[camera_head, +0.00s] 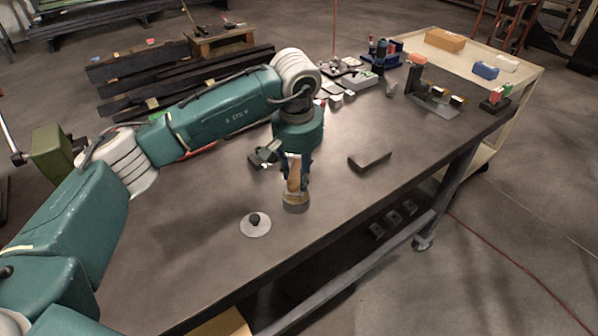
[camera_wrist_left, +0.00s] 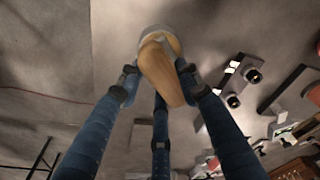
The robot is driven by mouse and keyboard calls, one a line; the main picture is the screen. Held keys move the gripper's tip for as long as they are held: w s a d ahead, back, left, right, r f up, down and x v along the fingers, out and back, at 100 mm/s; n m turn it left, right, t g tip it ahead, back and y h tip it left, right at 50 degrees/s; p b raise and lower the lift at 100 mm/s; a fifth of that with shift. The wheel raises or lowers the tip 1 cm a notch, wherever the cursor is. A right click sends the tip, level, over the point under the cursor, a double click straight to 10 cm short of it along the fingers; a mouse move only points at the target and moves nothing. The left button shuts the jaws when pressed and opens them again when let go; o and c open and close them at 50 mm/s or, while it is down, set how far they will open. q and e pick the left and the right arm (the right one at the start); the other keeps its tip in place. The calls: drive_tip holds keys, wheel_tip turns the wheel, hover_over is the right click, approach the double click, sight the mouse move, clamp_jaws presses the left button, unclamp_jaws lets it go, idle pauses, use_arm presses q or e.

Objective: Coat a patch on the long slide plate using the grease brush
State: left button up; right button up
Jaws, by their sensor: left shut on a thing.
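My left gripper (camera_head: 296,184) points down over the table and is shut on the grease brush (camera_head: 294,172), which has a pale wooden handle. In the left wrist view the brush handle (camera_wrist_left: 163,72) sits between the blue fingers. The lower end of the brush is at a small grey round pot (camera_head: 296,204); its bristles are hidden, and I cannot tell how deep they are. A dark, flat, oblong block (camera_head: 370,160) lies to the right; I cannot tell whether it is the long slide plate. My right gripper is out of view.
A pale round lid with a dark knob (camera_head: 256,225) lies left of the pot. A grey fixture with several small parts (camera_head: 434,104) and other gear stand at the table's far end. The dark tabletop (camera_head: 335,205) is clear around the block. A cream cart (camera_head: 520,73) adjoins.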

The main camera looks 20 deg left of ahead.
use_arm(q)
drive_tip(key=shift+r+p, duration=0.45)
drive_tip(key=shift+r, duration=0.35)
drive_tip(key=shift+r+p, duration=1.15)
drive_tip(key=shift+r, duration=1.55)
drive_tip(key=shift+s, duration=0.1)
